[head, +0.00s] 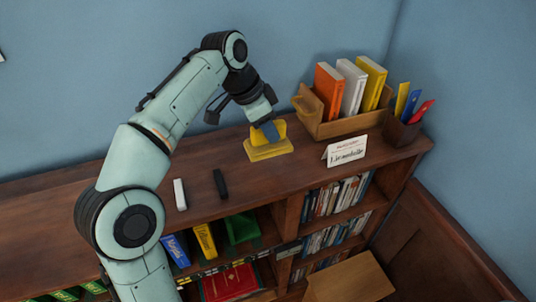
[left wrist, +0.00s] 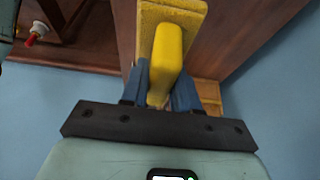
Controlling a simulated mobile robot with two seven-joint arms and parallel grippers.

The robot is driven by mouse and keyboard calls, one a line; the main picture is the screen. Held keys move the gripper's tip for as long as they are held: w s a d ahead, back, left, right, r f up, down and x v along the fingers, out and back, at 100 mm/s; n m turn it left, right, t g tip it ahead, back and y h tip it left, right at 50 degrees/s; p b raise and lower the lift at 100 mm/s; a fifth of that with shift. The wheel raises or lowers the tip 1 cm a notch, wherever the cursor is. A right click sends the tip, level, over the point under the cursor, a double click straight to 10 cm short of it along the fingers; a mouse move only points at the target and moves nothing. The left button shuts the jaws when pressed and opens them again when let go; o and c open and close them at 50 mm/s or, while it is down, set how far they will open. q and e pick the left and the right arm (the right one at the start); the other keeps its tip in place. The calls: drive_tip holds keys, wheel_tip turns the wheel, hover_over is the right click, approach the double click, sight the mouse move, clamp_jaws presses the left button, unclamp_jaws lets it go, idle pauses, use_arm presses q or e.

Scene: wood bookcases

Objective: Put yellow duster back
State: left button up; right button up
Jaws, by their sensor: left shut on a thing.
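The yellow duster (head: 256,133) is at the top of the bookcase, left of the wooden book box. My left gripper (head: 268,131) comes down on it from above. In the left wrist view the duster's rounded yellow handle (left wrist: 168,55) lies between the two blue fingers, which are shut on it. Its paler, rough block (left wrist: 150,12) shows behind the handle. A flat yellow piece (head: 268,151) shows directly below the gripper in the head view; I cannot tell whether it is the duster's own block or a separate base. My right gripper is not in view.
The wooden box (head: 345,126) holds orange, white and yellow books. A white card (head: 346,150) and a dark pen cup (head: 402,132) stand nearby. A white marker (head: 180,194) and a black marker (head: 220,184) lie on the bookcase top (head: 240,205). The top is clear at left.

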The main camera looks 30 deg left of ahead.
sight(267, 147)
use_arm(q)
wheel_tip(267, 147, down, 6)
drive_tip(key=shift+s+b, duration=0.1)
drive_tip(key=shift+b, duration=0.6)
drive_tip(key=shift+f, duration=0.4)
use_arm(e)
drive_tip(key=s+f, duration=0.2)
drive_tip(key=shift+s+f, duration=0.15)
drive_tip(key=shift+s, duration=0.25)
use_arm(q)
drive_tip(key=shift+f, duration=0.2)
drive_tip(key=o, duration=0.7)
drive_tip(key=shift+c, duration=0.2)
drive_tip(key=o, duration=0.4)
drive_tip(key=shift+c, duration=0.2)
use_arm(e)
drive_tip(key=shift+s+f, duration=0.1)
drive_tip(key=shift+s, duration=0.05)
